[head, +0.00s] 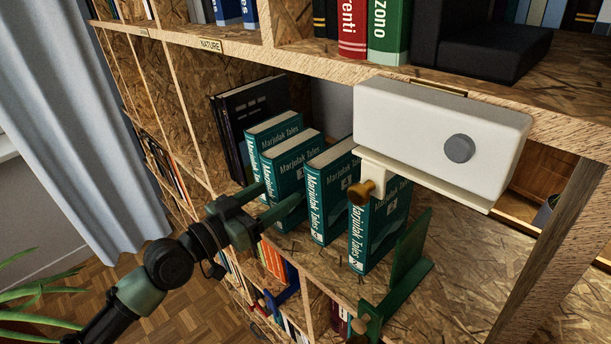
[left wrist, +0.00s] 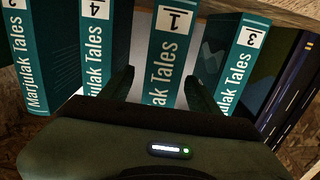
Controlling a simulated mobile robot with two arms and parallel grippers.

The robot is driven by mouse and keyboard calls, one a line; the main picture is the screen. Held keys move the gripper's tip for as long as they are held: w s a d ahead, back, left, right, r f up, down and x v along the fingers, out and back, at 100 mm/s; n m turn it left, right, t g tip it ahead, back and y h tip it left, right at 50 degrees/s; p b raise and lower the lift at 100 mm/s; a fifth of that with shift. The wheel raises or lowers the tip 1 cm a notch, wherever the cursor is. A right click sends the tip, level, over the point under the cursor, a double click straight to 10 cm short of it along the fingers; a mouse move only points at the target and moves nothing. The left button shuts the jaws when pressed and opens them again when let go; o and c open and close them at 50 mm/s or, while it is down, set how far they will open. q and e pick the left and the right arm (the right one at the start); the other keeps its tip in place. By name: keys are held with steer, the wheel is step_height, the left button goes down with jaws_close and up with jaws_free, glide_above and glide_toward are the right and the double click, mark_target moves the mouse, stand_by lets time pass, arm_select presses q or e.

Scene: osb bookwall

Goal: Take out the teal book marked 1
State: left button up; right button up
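The teal book marked 1 (left wrist: 168,50) stands upright between other teal Marjulak Tales books, and its spine faces me in the left wrist view. In the head view it is the second teal book from the left (head: 290,165). My left gripper (head: 278,194) is open in front of it. In the left wrist view the two fingers (left wrist: 158,88) stand on either side of the lower spine, with small gaps visible. Book 4 (left wrist: 104,45) is beside it on one side and book 3 (left wrist: 233,55) on the other. My right gripper is not in view.
A white box (head: 435,135) with a grey knob hangs from the upper shelf, over the nearest teal book (head: 375,235). A green bookend-like piece (head: 408,255) stands beside that book. Dark books (head: 250,110) stand at the far end. Bare shelf (head: 470,255) lies to the right.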

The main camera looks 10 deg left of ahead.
arm_select(q)
steer(key=shift+f, duration=0.2)
steer(key=shift+c, duration=0.6)
steer(key=shift+w+d+r, duration=0.1)
steer(key=shift+w+r, duration=0.05)
steer(key=shift+x, duration=0.85)
jaws_close()
stand_by(0.5)
steer(key=shift+r+p, duration=0.25)
steer(key=shift+p, duration=0.05)
steer(key=shift+w+r, duration=0.1)
steer(key=shift+r, duration=0.05)
